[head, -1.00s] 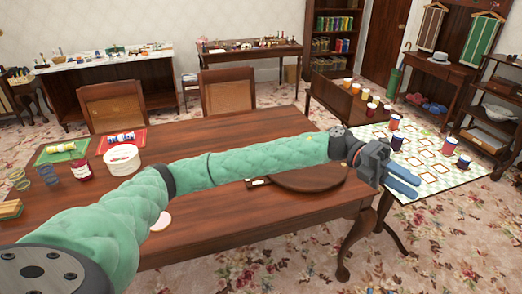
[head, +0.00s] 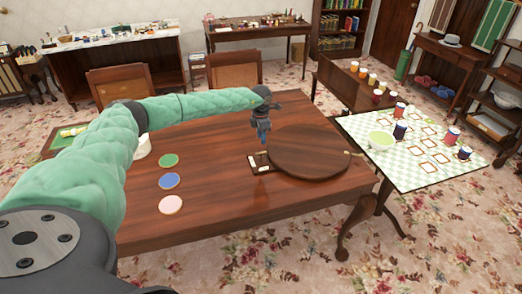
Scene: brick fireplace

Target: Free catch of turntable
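The turntable (head: 310,152) is a round dark wooden disc lying flat on the right part of the brown table. A small dark plate with pale rectangles (head: 259,165) sits at its left edge; it looks like the catch, but its setting is too small to tell. My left gripper (head: 263,139) points down over the table, just above and behind that plate, left of the disc. Its blue fingers appear close together, and I cannot tell whether they are open or touching. Nothing shows between them. My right gripper is not in view.
Green, blue and pink discs (head: 169,181) lie on the table at left. Two chairs (head: 234,75) stand behind the table. The table's front middle is clear.

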